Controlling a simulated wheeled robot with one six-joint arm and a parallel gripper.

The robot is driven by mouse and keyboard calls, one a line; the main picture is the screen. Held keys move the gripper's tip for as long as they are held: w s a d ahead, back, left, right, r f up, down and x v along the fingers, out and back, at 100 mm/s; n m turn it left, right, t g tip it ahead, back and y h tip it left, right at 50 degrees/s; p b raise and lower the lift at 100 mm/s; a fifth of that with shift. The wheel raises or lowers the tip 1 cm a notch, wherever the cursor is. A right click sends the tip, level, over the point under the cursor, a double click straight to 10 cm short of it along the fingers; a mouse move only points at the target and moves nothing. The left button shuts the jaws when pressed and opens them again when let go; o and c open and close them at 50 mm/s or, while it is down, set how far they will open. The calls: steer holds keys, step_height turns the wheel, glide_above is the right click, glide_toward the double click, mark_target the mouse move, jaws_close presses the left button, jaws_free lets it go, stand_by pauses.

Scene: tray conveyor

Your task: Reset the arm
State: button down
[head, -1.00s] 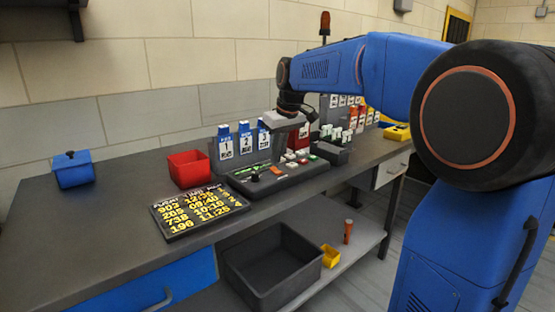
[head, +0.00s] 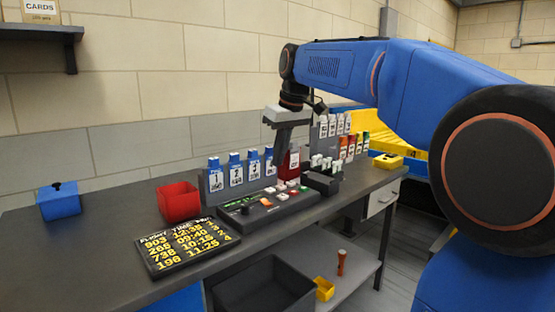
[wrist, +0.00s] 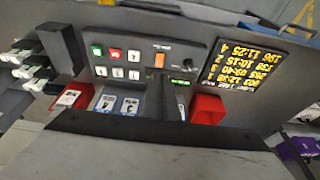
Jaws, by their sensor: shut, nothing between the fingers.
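My arm reaches over the workbench from the right in the head view. My gripper (head: 284,168) points down, shut and empty, in front of the row of blue-topped numbered cards (head: 236,172) and above the back of the button console (head: 268,206). In the wrist view my gripper (wrist: 155,82) is a dark shape in front of the console (wrist: 130,63), with the cards (wrist: 128,105) beside it. Whether the fingers touch anything is hard to tell. They partly hide the right end of the card row.
A red bin (head: 179,201), a blue box (head: 59,202) and a flight-time board (head: 188,246) stand on the left of the bench. A rack of white, red and green cards (head: 347,137) and a yellow block (head: 388,161) are on the right. Bare bench lies at far left.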

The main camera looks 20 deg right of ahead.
stand_by(0.3)
steer(key=s+a+f+m+t+h, duration=0.1)
steer(key=s+f+m, duration=0.2)
steer(key=s+f, duration=2.4)
steer(key=s, duration=0.3)
steer(key=shift+s+a+m, duration=0.25)
steer(key=shift+a+m, duration=0.05)
steer(key=shift+a, duration=0.05)
steer(key=shift+f, duration=0.1)
